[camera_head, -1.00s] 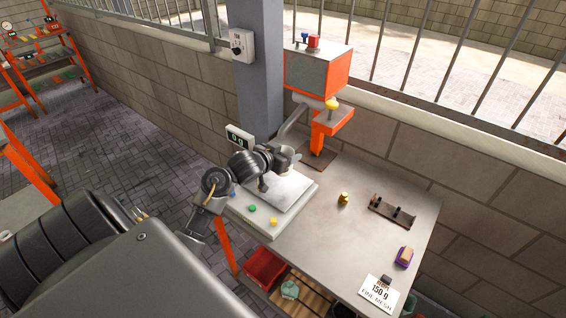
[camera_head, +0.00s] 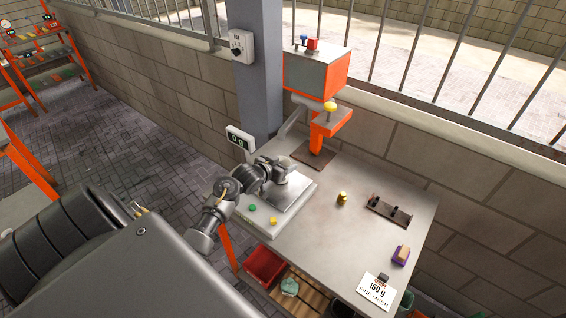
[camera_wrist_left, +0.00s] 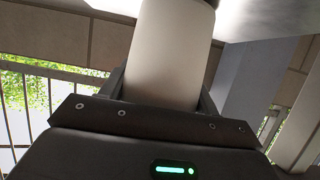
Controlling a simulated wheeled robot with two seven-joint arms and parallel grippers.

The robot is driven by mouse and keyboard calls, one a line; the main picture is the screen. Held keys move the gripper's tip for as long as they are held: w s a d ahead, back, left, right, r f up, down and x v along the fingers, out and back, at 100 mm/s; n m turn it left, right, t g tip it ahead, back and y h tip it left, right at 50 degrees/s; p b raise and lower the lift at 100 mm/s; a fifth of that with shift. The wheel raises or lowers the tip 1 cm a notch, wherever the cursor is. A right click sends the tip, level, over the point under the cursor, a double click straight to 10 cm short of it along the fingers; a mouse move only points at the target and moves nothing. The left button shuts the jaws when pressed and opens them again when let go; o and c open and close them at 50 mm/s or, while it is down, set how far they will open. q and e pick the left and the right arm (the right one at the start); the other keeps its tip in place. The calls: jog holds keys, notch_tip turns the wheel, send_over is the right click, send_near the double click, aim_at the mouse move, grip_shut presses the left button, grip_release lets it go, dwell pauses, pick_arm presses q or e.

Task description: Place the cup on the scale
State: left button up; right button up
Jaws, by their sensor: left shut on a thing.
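The scale (camera_head: 260,228) stands at the left end of the metal table, with a flat weighing plate, coloured buttons and a raised display (camera_head: 240,138) that seems to read 0 g. My left gripper (camera_head: 290,170) is over the plate, its arm coming in from the left. In the left wrist view a pale, smooth cup (camera_wrist_left: 168,55) sits between the two dark fingers, which are shut on it. In the head view the cup is hard to tell from the grey gripper. I cannot tell whether it touches the plate. My right gripper is not in view.
An orange and grey press (camera_head: 318,75) stands at the back of the table. A small brass weight (camera_head: 342,197), a dark rack (camera_head: 389,209), a purple-and-tan block (camera_head: 401,255) and a 150 g sign (camera_head: 377,290) are to the right. A red bin (camera_head: 264,266) is below.

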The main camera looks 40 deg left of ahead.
pick_arm(q)
jog(key=shift+f, duration=0.1)
jog(key=o, duration=0.9)
jog(key=shift+o, duration=0.2)
jog(key=shift+r, duration=0.25)
jog(key=shift+s, duration=0.35)
jog(key=b+v, duration=0.1)
jog(key=v, duration=1)
jog(key=shift+d+r, duration=0.1)
